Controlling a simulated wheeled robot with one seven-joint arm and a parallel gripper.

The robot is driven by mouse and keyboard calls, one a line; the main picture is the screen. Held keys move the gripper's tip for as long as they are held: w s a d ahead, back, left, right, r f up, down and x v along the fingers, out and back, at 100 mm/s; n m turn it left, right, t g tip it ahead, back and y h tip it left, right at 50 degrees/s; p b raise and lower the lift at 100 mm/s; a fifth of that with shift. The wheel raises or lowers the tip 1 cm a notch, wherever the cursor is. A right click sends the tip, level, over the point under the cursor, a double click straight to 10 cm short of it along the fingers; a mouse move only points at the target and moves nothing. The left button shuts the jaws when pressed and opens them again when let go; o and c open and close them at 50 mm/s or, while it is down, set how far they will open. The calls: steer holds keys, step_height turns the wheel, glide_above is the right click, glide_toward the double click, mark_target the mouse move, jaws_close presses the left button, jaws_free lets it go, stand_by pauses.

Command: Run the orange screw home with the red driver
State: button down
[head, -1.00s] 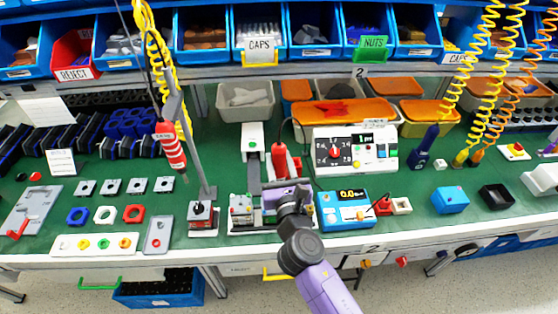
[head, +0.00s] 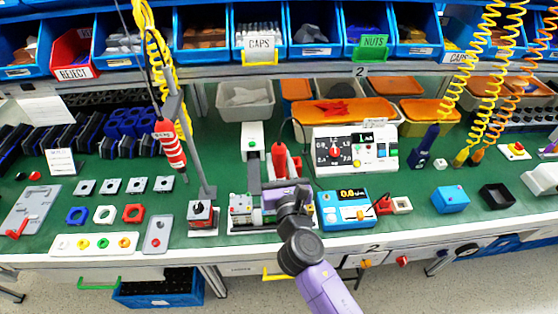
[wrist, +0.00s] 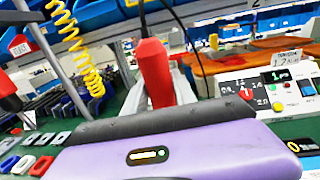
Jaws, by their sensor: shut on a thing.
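The red driver (head: 280,161) stands upright near the middle of the bench, beside a grey upright post. A dark cable loops near its top. In the wrist view its red handle (wrist: 155,72) rises just beyond my purple gripper body. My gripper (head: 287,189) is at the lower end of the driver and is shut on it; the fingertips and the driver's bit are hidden. My gripper is over a small grey fixture (head: 241,208) at the bench's front. I cannot make out the orange screw; the gripper covers the spot under the driver.
A white control box (head: 355,150) with a red-pointer dial stands behind and to the right. A blue meter (head: 343,208) is right of my gripper.

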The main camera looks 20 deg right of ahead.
mark_target(279, 159)
steer(key=shift+f+b, duration=0.45)
steer(key=shift+f, duration=0.4)
stand_by(2.9)
steer(key=shift+r, duration=0.15)
steer(key=shift+r+p, duration=2.25)
steer(key=shift+p, duration=0.2)
steer(key=shift+a, duration=0.1)
